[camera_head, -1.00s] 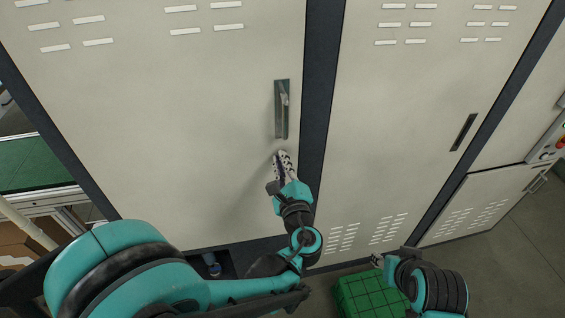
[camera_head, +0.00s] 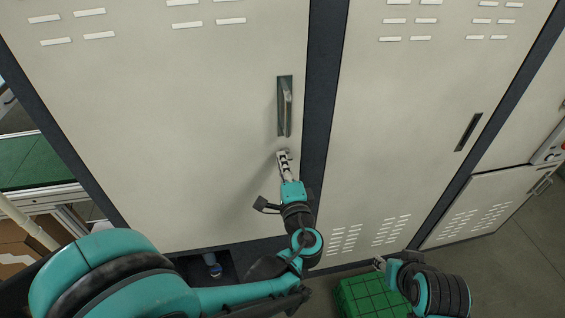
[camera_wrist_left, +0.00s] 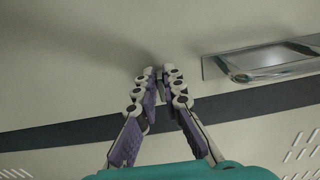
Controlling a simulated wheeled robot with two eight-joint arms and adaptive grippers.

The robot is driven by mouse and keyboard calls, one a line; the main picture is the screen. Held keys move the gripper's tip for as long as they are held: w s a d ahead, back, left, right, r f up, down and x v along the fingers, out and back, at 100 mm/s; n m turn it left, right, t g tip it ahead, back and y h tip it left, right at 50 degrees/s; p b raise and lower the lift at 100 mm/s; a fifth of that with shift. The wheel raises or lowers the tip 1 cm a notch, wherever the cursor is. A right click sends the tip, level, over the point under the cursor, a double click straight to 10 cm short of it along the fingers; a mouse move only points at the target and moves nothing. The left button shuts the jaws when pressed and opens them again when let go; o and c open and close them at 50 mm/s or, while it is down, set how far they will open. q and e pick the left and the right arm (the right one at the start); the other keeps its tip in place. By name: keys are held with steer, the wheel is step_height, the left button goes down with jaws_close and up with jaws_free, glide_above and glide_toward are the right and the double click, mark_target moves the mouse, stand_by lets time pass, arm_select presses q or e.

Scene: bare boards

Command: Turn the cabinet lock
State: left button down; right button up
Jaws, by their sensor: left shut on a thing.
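The cabinet handle (camera_head: 286,105) is a grey metal lever on a dark upright plate, near the right edge of the large pale door (camera_head: 180,130). It also shows at upper right in the left wrist view (camera_wrist_left: 265,62). My left gripper (camera_head: 283,154) is just below the handle, apart from it in the picture. In the left wrist view its fingertips (camera_wrist_left: 159,76) are close together over the door face. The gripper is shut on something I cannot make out. My right gripper (camera_head: 379,263) is low at right, small and partly hidden by its wrist.
A second pale door (camera_head: 400,120) with a dark recessed handle (camera_head: 467,132) stands to the right, past a dark post (camera_head: 320,110). A green crate (camera_head: 365,297) is on the floor near my right arm. Free space lies in front of the doors.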

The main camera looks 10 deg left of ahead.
stand_by(0.3)
arm_select(q)
steer(key=c, duration=1.6)
jaws_free()
steer(key=shift+c, duration=0.2)
steer(key=shift+s+d, duration=0.1)
steer(key=v, duration=1.1)
steer(key=shift+s, duration=0.4)
